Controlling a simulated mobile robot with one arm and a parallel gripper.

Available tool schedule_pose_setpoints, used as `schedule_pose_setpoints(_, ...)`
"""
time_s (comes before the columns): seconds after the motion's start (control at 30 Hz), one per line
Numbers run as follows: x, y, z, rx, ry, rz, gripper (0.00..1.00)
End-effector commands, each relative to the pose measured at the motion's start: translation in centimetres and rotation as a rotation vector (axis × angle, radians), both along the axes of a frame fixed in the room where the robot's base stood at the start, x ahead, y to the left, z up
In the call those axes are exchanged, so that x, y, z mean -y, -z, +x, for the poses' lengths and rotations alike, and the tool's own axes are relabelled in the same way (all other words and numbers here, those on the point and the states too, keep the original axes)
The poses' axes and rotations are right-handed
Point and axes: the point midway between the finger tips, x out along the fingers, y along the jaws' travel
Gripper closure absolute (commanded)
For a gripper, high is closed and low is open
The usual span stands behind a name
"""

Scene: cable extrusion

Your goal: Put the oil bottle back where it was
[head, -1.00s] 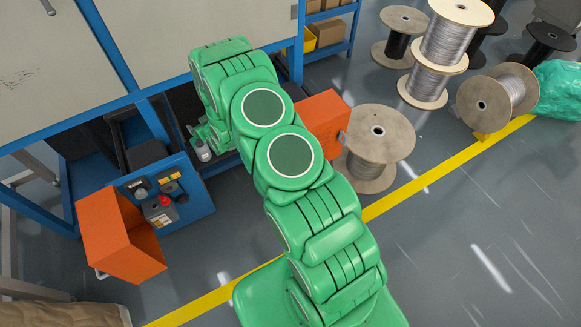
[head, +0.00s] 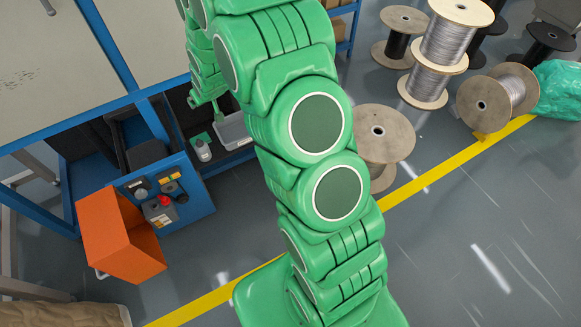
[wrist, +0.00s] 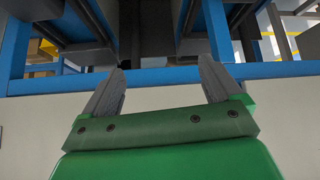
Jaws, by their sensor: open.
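The oil bottle (head: 202,150), a small grey bottle with a pale cap, stands upright on the low blue-framed shelf under the machine, left of a grey tray (head: 234,130). Nothing grips it. A small green patch shows beside it. My gripper (wrist: 163,85) is open, with nothing between its two grey fingers in the wrist view. In the head view it is above and apart from the bottle, partly hidden by my arm. The bottle does not show clearly in the wrist view.
An open orange box (head: 118,236) and a blue control panel with a red button (head: 165,201) are left of the bottle. Blue frame beams surround the shelf. Wooden cable spools (head: 378,133) stand to the right. The floor in front is clear, with a yellow line (head: 400,192).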

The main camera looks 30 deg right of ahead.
Motion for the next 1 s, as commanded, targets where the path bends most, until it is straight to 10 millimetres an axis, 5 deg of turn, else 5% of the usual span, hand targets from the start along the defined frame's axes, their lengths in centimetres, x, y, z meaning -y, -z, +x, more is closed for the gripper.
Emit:
schedule_pose_setpoints(0.47, 1.6, -8.7, -9.1, -0.201, 0.044, -0.024, 0.08)
schedule_pose_setpoints(1.0, 2.8, -16.7, -23.0, -0.438, 0.095, -0.036, 0.08)
